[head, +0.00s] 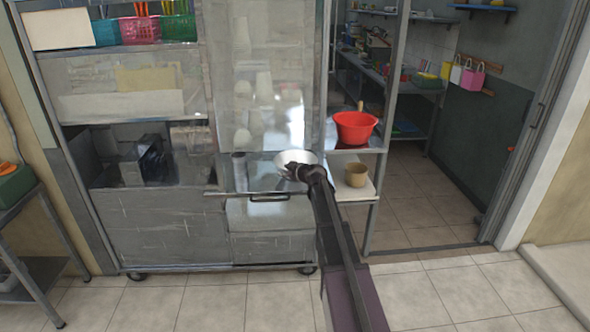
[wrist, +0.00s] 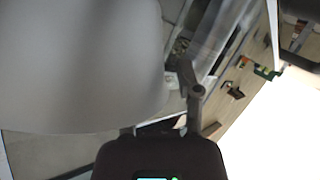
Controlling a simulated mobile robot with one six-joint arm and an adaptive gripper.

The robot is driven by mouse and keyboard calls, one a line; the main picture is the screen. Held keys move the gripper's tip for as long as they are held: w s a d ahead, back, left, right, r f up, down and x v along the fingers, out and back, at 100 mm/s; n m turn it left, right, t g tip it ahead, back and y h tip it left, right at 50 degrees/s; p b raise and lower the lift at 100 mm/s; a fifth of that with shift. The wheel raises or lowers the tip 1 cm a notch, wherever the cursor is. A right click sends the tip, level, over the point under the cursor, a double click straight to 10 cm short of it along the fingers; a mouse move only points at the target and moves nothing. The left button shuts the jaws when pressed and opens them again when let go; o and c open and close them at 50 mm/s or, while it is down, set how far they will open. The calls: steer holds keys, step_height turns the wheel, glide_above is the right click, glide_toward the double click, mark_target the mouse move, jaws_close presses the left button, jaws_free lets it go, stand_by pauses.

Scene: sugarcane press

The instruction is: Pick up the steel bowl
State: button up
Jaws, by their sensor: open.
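The steel bowl (head: 297,157) is a pale, shiny round bowl on the counter of the metal cabinet in the head view. My gripper (head: 293,172) is at its near side, at the end of my outstretched arm. In the wrist view a large smooth grey surface, apparently the bowl (wrist: 80,65), fills the upper left, very close to the camera. My gripper (wrist: 170,90) is open; one finger shows just right of that surface, and the other is mostly hidden behind it. I cannot tell whether the fingers touch the bowl.
A red basin (head: 355,128) stands on a shelf right of the bowl, with a brown pot (head: 356,175) below it. Glass panels (head: 262,90) of the cabinet rise behind the bowl. The tiled floor (head: 420,300) in front is clear.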

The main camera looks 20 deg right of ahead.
jaws_close()
steer(key=shift+r, duration=0.15)
stand_by(0.4)
step_height(320, 180, up, 3)
steer(key=p, duration=0.3)
steer(key=s+d+r+p, duration=0.1)
steer(key=s+d+p, duration=0.1)
steer(key=s, duration=1.3)
steer(key=shift+s+d+r, duration=0.3)
steer(key=shift+d+r, duration=0.05)
steer(key=shift+d, duration=0.35)
